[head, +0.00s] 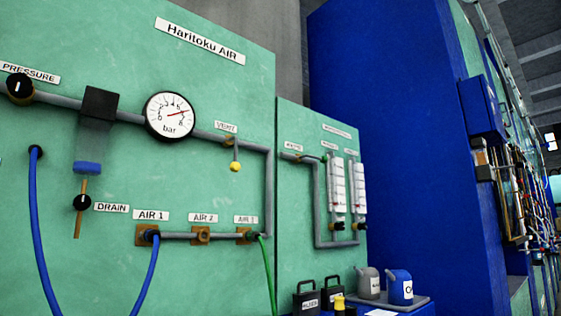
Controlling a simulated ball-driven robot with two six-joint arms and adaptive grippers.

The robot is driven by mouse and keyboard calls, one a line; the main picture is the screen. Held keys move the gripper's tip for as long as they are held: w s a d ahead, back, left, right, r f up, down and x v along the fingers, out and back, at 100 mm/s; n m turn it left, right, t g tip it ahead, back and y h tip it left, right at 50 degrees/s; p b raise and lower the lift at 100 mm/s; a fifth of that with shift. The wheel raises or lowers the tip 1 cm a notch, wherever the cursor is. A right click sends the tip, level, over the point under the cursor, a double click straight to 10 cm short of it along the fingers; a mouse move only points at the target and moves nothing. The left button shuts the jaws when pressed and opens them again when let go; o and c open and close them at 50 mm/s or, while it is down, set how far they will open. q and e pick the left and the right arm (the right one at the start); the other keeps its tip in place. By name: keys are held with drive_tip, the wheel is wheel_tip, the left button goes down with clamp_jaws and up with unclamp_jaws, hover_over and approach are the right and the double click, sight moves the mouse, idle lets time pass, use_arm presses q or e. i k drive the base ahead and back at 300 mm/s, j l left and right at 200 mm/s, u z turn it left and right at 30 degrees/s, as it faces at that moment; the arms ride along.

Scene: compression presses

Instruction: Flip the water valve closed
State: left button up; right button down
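No valve with a readable water label shows. A smaller green panel (291,222) stands right of the air panel, with grey pipes (318,200), two white scaled tubes (338,185) and small labels (293,146) too small to read surely. A small brass fitting with a green part (302,157) sits at its upper left pipe; its position cannot be told. Dark knobs (338,226) sit below the tubes. Neither of my grippers is in view.
The large green air panel (110,270) carries a pressure knob (19,87), a bar gauge (170,115), a vent valve (234,166) and blue hoses (36,235). A tray (425,304) with cans (399,287) stands low. A big blue cabinet (400,120) is at right.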

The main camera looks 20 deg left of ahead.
sight(324, 159)
drive_tip(key=i+l+u, duration=0.2)
drive_tip(key=u, duration=0.2)
drive_tip(key=i+l+u, duration=0.3)
drive_tip(key=u, duration=0.15)
drive_tip(key=i+l+u, duration=0.15)
drive_tip(key=l+u, duration=0.25)
drive_tip(key=i+l+u, duration=0.15)
drive_tip(key=l+u, duration=0.3)
